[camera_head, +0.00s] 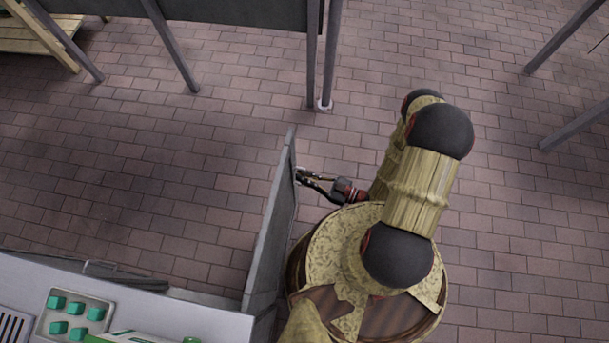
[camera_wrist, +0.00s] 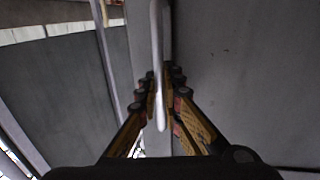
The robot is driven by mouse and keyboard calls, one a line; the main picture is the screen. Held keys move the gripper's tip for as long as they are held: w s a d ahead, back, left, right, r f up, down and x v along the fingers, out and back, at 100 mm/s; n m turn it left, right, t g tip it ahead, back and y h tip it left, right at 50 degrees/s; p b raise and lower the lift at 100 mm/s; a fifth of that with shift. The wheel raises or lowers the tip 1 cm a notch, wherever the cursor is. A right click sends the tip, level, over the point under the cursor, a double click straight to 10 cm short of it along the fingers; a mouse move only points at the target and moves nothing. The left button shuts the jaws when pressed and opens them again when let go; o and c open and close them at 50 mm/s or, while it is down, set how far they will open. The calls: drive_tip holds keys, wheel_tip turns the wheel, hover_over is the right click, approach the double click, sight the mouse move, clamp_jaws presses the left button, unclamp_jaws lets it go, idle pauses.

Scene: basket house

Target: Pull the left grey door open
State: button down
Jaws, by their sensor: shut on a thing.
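The grey door (camera_head: 272,225) stands swung out from the grey cabinet (camera_head: 205,318), at a steep angle to its front edge, and I see it nearly edge-on in the head view. In the wrist view a grey panel (camera_wrist: 250,70), which looks like the door's face, fills the right side. A pale bar handle (camera_wrist: 158,50) runs upright between my fingers. My gripper (camera_head: 302,174) is at the door's right face near its far end, and it also shows in the wrist view (camera_wrist: 160,95). It is shut on the handle. The finger contact is partly dark.
The cabinet top holds a tray with green blocks (camera_head: 74,318) and a green and white box (camera_head: 130,338). A grey table with thin legs (camera_head: 172,45) stands at the back, with a wooden piece (camera_head: 35,35) at the far left. Brick floor beyond the door is clear.

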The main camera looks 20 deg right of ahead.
drive_tip(key=c, duration=2)
unclamp_jaws()
drive_tip(key=shift+c, duration=0.2)
drive_tip(key=shift+o, duration=0.2)
drive_tip(key=v, duration=1.2)
